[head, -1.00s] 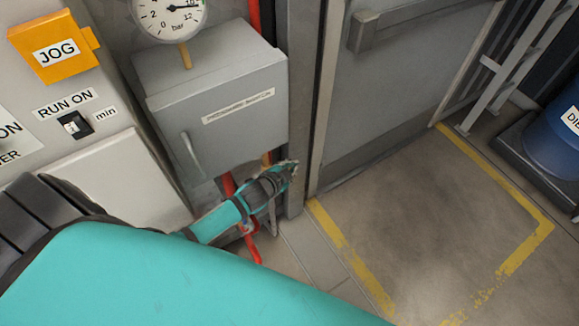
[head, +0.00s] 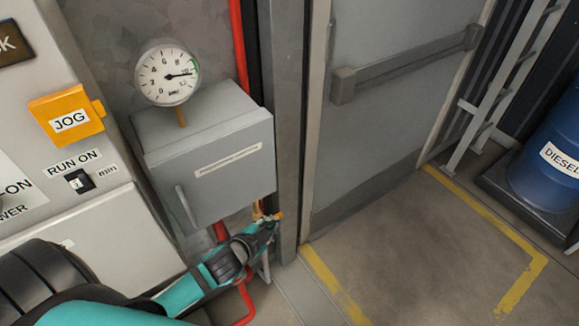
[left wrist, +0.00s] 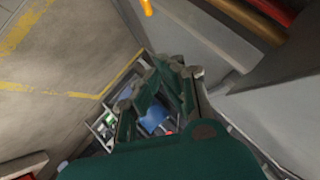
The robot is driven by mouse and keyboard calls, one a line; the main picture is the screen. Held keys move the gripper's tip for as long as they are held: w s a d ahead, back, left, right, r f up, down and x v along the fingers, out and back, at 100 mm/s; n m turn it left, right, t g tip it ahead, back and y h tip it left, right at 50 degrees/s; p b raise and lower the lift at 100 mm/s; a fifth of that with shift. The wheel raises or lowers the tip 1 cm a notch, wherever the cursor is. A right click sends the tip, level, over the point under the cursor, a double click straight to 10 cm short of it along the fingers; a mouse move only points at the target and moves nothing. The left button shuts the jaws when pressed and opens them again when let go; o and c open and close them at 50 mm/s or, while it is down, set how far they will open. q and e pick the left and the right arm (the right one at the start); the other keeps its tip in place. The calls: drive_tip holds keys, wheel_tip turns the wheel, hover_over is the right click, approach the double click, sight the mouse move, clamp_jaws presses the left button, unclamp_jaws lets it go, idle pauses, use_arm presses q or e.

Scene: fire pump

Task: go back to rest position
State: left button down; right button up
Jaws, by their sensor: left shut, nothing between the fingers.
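My left gripper (head: 272,224) shows in the head view just below the lower right corner of the grey switch box, in front of the door frame's foot. Its teal and grey arm comes in from the lower left. The gripper is shut, with nothing held. In the left wrist view its dark green fingers (left wrist: 160,82) point away over the floor. Whether it touches the box or the frame cannot be told. My right gripper is not in view.
The grey box (head: 215,165) stands below a pressure gauge (head: 168,75). A red pipe (head: 239,45) runs behind it. The panel with an orange JOG flag (head: 68,118) is at left. A grey door (head: 395,100) and a blue diesel drum (head: 548,150) are right. Yellow-marked floor (head: 420,255) is clear.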

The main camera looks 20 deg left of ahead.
use_arm(q)
drive_tip(key=s+a+f+n+g, duration=0.15)
drive_tip(key=s+f, duration=0.25)
drive_tip(key=f, duration=0.5)
drive_tip(key=s+f+n+g+y+b, duration=0.1)
drive_tip(key=s+f+g, duration=0.1)
drive_tip(key=s+f, duration=0.45)
drive_tip(key=s+a+f+n+g, duration=0.1)
drive_tip(key=s+f+g, duration=0.15)
drive_tip(key=f, duration=0.85)
drive_tip(key=s+d+f+n+g, duration=0.1)
drive_tip(key=s+f+g, duration=0.1)
drive_tip(key=s+f, duration=0.4)
drive_tip(key=s+d+f+n+g, duration=0.2)
drive_tip(key=s+f, duration=0.5)
drive_tip(key=s, duration=1)
drive_tip(key=shift+s+d+f+b, duration=0.15)
drive_tip(key=shift+s+d+b, duration=0.15)
drive_tip(key=shift+b, duration=0.1)
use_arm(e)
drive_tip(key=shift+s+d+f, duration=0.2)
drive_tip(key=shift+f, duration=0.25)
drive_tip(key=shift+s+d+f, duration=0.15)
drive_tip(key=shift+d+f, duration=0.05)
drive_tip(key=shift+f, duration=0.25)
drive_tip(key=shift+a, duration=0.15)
